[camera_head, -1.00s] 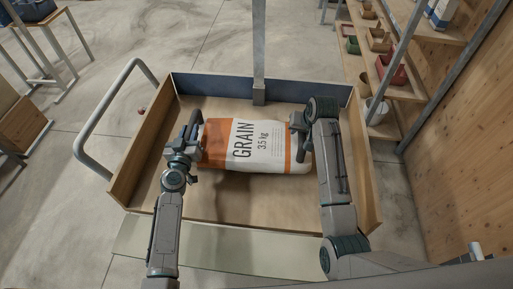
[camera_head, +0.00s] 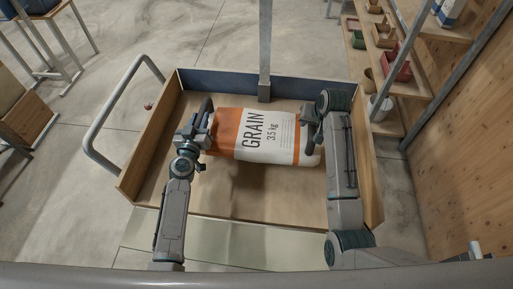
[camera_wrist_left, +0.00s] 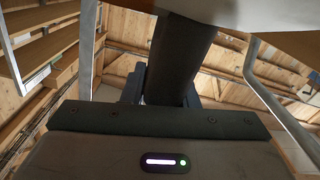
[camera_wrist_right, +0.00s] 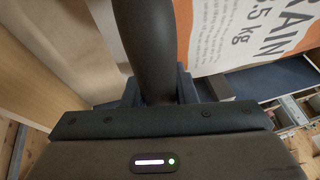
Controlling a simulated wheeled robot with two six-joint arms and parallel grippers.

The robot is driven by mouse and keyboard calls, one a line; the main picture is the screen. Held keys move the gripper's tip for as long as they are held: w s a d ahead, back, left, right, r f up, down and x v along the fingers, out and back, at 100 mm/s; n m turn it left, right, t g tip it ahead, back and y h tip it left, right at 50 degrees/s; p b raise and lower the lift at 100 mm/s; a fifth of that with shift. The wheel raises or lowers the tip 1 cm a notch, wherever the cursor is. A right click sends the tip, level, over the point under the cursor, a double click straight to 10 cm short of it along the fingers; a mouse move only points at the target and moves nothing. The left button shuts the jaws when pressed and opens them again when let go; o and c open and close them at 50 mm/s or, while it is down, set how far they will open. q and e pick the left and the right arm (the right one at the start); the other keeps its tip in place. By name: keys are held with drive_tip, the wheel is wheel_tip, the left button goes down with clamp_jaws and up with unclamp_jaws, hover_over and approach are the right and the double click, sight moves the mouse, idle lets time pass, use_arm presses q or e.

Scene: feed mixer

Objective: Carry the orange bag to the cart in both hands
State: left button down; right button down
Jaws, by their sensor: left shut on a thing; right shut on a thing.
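The bag's printed face also shows in the right wrist view (camera_wrist_right: 240,35). A dark bar stands between the jaws in each wrist view. I cannot tell whether the bag's underside touches the cart bed; a shadow lies in front of it.
The cart has low wooden sides, a blue back board (camera_head: 225,82) and a bent metal handle (camera_head: 100,130) at left. A metal post (camera_head: 265,45) stands behind it. Shelves with pots (camera_head: 395,65) and a wooden wall (camera_head: 460,150) are at right. Bare bed lies in front of the bag.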

use_arm(q)
drive_tip(key=shift+w+r, duration=0.1)
drive_tip(key=shift+r, duration=0.05)
use_arm(e)
drive_tip(key=shift+w+a, duration=0.1)
drive_tip(key=shift+a, duration=0.1)
